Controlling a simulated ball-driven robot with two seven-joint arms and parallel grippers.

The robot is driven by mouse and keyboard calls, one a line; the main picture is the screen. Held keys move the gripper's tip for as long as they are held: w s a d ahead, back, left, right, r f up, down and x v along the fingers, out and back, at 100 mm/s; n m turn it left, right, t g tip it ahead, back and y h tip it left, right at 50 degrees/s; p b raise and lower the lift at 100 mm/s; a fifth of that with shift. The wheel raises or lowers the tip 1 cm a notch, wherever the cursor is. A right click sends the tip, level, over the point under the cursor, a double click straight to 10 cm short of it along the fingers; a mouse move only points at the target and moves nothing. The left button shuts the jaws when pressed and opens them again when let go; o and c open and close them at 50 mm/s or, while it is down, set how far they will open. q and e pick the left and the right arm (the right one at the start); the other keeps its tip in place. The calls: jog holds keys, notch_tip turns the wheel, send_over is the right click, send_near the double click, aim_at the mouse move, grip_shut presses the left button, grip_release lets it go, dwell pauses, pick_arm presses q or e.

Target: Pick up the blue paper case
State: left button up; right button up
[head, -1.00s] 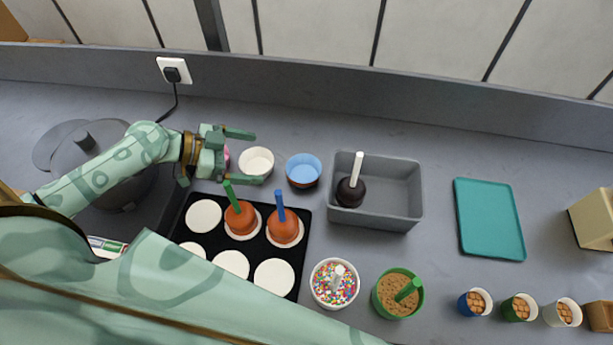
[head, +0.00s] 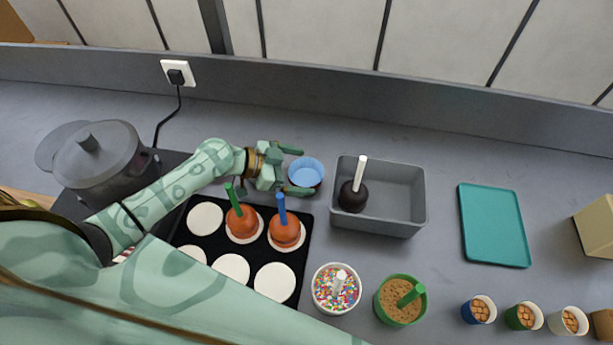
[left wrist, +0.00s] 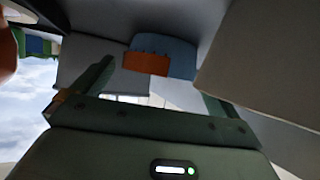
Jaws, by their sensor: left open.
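My right gripper is not in view.
A grey bin (head: 408,222) with a dark apple on a white stick is close on the right. A black tray (head: 212,247) with two orange apples on sticks lies just in front. Sprinkle (head: 337,288) and crumb tubs (head: 398,302) stand nearer. A teal board (head: 493,225) lies right.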

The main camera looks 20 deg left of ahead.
pick_arm(q)
jog(key=c, duration=1.1)
jog(key=shift+o, duration=0.2)
